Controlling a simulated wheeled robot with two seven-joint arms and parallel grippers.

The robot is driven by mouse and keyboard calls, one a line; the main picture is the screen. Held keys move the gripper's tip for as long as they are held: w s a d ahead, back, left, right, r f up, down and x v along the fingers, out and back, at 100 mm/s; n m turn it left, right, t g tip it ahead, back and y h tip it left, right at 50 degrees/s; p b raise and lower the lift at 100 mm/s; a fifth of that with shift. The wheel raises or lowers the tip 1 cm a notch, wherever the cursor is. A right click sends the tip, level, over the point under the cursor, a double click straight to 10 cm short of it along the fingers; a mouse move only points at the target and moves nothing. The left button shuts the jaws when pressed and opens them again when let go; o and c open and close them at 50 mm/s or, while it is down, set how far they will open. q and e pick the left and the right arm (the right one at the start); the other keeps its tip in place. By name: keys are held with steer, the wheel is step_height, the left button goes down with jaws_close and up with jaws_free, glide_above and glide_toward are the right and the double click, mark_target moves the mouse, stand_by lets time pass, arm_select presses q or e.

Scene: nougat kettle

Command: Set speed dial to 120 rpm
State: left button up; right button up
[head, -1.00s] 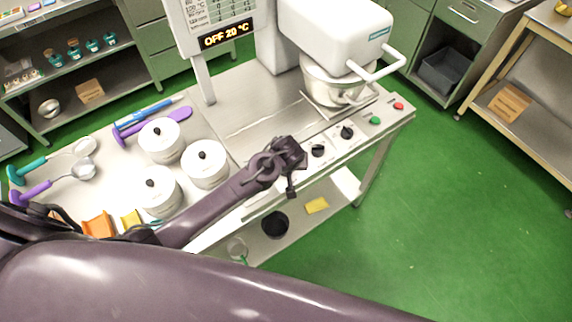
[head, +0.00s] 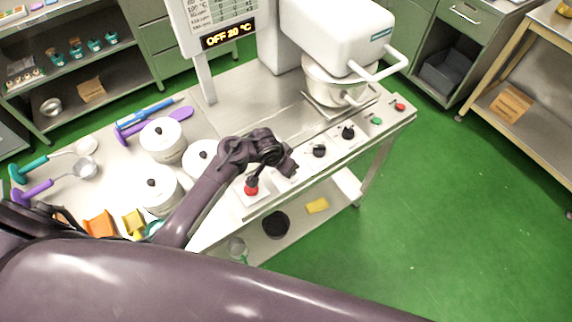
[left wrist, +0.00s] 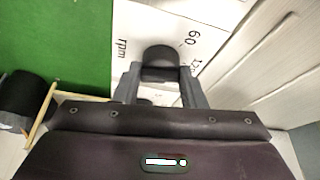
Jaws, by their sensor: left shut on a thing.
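In the left wrist view the speed dial (left wrist: 160,56) is a black knob on a white plate (left wrist: 140,22) printed "rpm", "60" and a partly covered number starting with 12. My left gripper (left wrist: 160,76) is shut on the knob, one finger on each side. The dial's pointer cannot be read. In the head view my left gripper (head: 286,166) is over the front control strip, and the gripped dial is hidden beneath it. My right gripper is not in view.
Two other black knobs (head: 319,151) (head: 347,132), a green button (head: 376,120) and a red button (head: 400,107) lie to the right. A red knob (head: 251,188) is left of the gripper. The mixer (head: 335,35) stands behind; its display (head: 228,34) reads OFF 20 °C. White lidded pots (head: 162,140) stand left.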

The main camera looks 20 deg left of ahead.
arm_select(q)
steer(key=shift+m+h, duration=0.4)
steer(key=shift+m, duration=0.7)
steer(key=o, duration=1)
steer(key=shift+g, duration=0.3)
steer(key=shift+r, duration=0.1)
steer(key=shift+a+r, duration=0.1)
steer(key=shift+r, duration=0.2)
steer(key=v, duration=0.7)
steer(key=shift+s+f, duration=0.1)
steer(key=shift+s, duration=0.15)
